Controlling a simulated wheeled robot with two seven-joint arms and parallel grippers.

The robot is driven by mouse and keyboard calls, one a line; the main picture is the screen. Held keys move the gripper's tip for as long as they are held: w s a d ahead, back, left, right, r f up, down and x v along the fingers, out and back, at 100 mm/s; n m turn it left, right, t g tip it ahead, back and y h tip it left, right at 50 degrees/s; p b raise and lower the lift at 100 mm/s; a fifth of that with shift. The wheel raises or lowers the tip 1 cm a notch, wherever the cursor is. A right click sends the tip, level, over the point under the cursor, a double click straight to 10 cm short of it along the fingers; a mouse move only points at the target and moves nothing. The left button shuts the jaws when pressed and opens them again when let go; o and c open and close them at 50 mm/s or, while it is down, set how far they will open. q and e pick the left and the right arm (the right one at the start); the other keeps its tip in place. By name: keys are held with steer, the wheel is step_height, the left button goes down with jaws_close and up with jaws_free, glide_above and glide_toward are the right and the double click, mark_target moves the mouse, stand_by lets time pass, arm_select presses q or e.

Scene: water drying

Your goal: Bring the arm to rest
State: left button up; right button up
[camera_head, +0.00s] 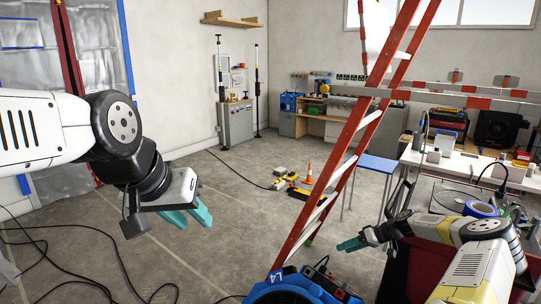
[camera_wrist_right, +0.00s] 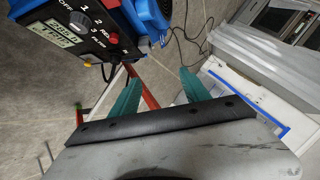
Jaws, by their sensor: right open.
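My left gripper (camera_head: 195,221) hangs above the bare floor at the left, its two teal fingers apart and pointing down, with nothing between them. My right gripper (camera_head: 345,245) is at the lower right, just right of the red and white ladder (camera_head: 335,165). Its arm (camera_head: 475,265) is bent back along the right edge. In the right wrist view, the right gripper (camera_wrist_right: 158,75) has its teal fingers spread and empty. A blue machine (camera_head: 300,289) stands at the bottom middle; its dark control panel shows in the right wrist view (camera_wrist_right: 95,25).
A cluttered white table (camera_head: 470,165) stands at the right, beside my right arm. A blue-topped stool (camera_head: 378,163) and an orange cone (camera_head: 309,173) stand further back. Cables (camera_head: 110,262) lie on the floor at the lower left. The middle floor is mostly clear.

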steer(key=s+a+r+g+h, duration=0.15)
steer(key=s+a+r, duration=0.3)
steer(key=r, duration=0.55)
steer(key=s+a+r+n+h, duration=0.1)
steer(key=s+a+r+h, duration=0.3)
steer(key=r, duration=0.5)
steer(key=s+a+r+h, duration=0.25)
steer(key=a+r, duration=0.25)
steer(key=r, duration=0.5)
steer(key=s+a+r+m+t, duration=0.1)
steer(key=s+r, duration=0.2)
steer(key=s, duration=0.5)
steer(key=s+a+r+m+t, duration=0.1)
steer(key=s+r, duration=0.3)
steer(key=s, duration=0.5)
steer(key=s+a+r+m+t, duration=0.1)
steer(key=s+r, duration=0.3)
steer(key=s, duration=0.4)
steer(key=shift+s+m+t+y, duration=0.3)
steer(key=shift+m+t, duration=0.35)
steer(key=shift+m, duration=0.15)
steer(key=shift+r, duration=0.1)
